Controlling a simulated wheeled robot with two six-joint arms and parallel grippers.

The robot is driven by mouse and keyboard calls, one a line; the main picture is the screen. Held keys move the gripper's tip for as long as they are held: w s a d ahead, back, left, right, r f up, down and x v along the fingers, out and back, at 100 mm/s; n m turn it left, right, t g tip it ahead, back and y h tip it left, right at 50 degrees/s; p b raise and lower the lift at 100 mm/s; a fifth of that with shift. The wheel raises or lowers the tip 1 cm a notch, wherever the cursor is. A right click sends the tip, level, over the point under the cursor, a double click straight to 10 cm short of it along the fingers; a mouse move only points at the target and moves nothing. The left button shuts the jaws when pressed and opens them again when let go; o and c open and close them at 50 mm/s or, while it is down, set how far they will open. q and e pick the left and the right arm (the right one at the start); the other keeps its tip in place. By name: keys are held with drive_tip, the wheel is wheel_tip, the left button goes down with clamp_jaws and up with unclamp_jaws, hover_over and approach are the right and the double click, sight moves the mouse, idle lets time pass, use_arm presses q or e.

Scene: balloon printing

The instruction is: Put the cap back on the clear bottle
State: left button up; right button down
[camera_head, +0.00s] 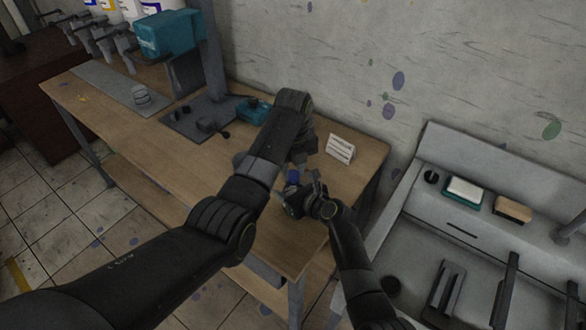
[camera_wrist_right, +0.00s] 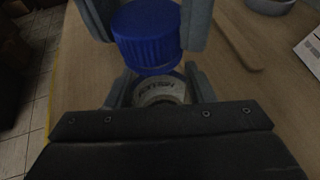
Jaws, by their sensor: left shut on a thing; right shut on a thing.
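The blue ribbed cap (camera_wrist_right: 147,38) is in the upper middle of the right wrist view, between the two grey fingers of my left gripper (camera_head: 298,167). It also shows as a small blue spot in the head view (camera_head: 293,176). The bottle (camera_wrist_right: 160,91), a pale round top with dark lettering, sits between the fingers of my right gripper (camera_head: 297,198), just below the cap in the right wrist view. The cap looks slightly tilted. I cannot tell whether it touches the bottle. Most of the bottle is hidden by my right gripper.
Both grippers are over the right part of the wooden table (camera_head: 130,150). A white sign card (camera_head: 341,148) stands behind them, and a teal box (camera_head: 254,110) lies farther back. A grey sink unit (camera_head: 470,230) is at the right. The table's left middle is clear.

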use_arm(q)
drive_tip(key=m, duration=0.6)
drive_tip(key=o, duration=0.9)
drive_tip(key=shift+o, duration=0.2)
drive_tip(key=shift+r, duration=2.3)
drive_tip(key=shift+c, duration=0.4)
